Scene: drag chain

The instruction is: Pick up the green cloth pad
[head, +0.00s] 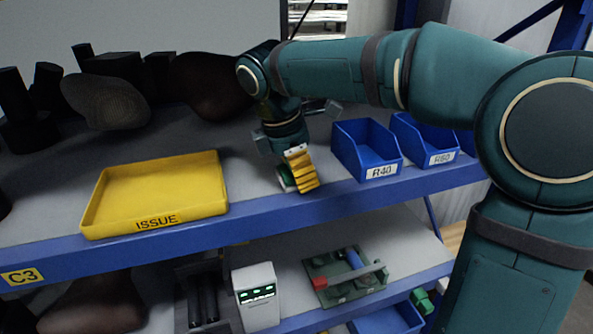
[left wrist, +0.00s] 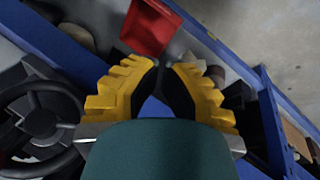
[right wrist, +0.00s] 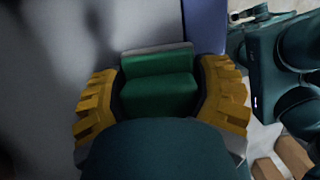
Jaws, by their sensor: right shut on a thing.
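The green cloth pad (right wrist: 158,82) sits between the two yellow fingers of my right gripper (right wrist: 160,95) in the right wrist view. Both fingers touch its sides. In the head view my right gripper (head: 299,175) is low over the upper shelf, near its front edge, and a bit of the green pad (head: 286,177) shows beside the yellow fingers. I cannot tell whether the pad touches the shelf. My left gripper (left wrist: 160,85) shows only in the left wrist view, with its fingers apart and nothing between them.
A yellow ISSUE tray (head: 152,222) is on the shelf left of my right gripper, and it looks empty. Blue bins R40 (head: 378,171) and R60 (head: 440,157) stand to the right. Dark objects (head: 105,100) line the back left. A white device (head: 257,308) is on the lower shelf.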

